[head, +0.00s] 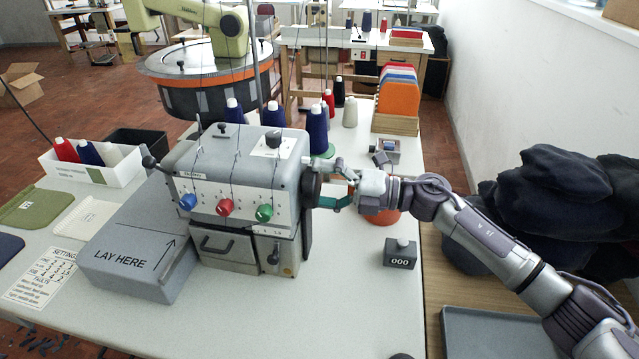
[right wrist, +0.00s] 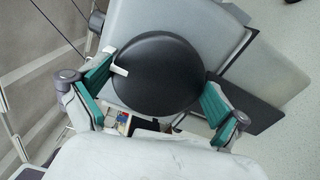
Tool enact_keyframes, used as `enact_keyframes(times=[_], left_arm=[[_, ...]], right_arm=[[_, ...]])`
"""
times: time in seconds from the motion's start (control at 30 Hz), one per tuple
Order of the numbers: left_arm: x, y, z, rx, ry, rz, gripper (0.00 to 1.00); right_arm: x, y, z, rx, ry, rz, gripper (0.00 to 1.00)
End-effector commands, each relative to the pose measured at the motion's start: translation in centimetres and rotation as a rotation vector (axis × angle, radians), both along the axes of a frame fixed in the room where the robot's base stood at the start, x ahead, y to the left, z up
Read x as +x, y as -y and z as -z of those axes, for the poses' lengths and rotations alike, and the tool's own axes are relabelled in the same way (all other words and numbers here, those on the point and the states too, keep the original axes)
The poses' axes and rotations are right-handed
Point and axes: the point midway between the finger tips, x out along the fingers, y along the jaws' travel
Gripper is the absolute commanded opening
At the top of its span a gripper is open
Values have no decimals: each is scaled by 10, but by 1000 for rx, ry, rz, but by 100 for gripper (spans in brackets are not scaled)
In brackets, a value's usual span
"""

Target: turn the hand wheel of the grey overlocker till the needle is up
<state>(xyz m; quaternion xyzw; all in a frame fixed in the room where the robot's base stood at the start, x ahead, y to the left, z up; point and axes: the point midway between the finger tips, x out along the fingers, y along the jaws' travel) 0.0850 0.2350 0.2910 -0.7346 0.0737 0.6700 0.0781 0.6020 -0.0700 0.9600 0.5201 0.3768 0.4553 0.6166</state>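The grey overlocker (head: 240,175) stands on the white table, with blue, red and green dials on its front. Its black hand wheel (head: 311,188) is on its right side. In the right wrist view the wheel (right wrist: 158,75) is a round black disc with a short white mark near its left edge. My right gripper (head: 338,186) reaches it from the right; its teal fingers (right wrist: 160,88) lie on opposite sides of the wheel and appear to touch its rim. I cannot make out the needle or its height. My left gripper is not in view.
A grey block marked "LAY HERE" (head: 135,253) adjoins the overlocker at left. A small "000" counter box (head: 400,254) stands below my right forearm. An orange bowl (head: 382,215) is partly hidden behind my gripper. Thread cones (head: 318,128) stand behind the machine. Dark cloth (head: 560,200) is piled at right.

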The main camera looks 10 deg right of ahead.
Motion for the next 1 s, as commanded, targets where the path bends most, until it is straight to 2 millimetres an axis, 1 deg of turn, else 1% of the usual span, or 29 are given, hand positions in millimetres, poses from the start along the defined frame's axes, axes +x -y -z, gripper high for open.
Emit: enact_keyframes(times=[0.27, 0.37, 0.47, 0.7, 0.8, 0.9, 1.0], left_arm=[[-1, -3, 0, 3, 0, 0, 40], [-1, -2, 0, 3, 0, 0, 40], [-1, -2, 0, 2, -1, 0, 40], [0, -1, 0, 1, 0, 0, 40], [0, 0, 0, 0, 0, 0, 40], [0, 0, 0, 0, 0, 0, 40], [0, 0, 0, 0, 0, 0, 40]], right_arm=[[0, 1, 0, 0, 0, 1, 100], [-2, 9, 1, -1, -1, 2, 100], [-6, 23, 1, -1, -1, 4, 100], [-22, 73, 2, -2, -3, 3, 100], [-28, 90, 2, -2, -2, 2, 100], [-32, 103, 2, -1, -2, 2, 100], [-35, 111, 2, 1, -2, 1, 100]])
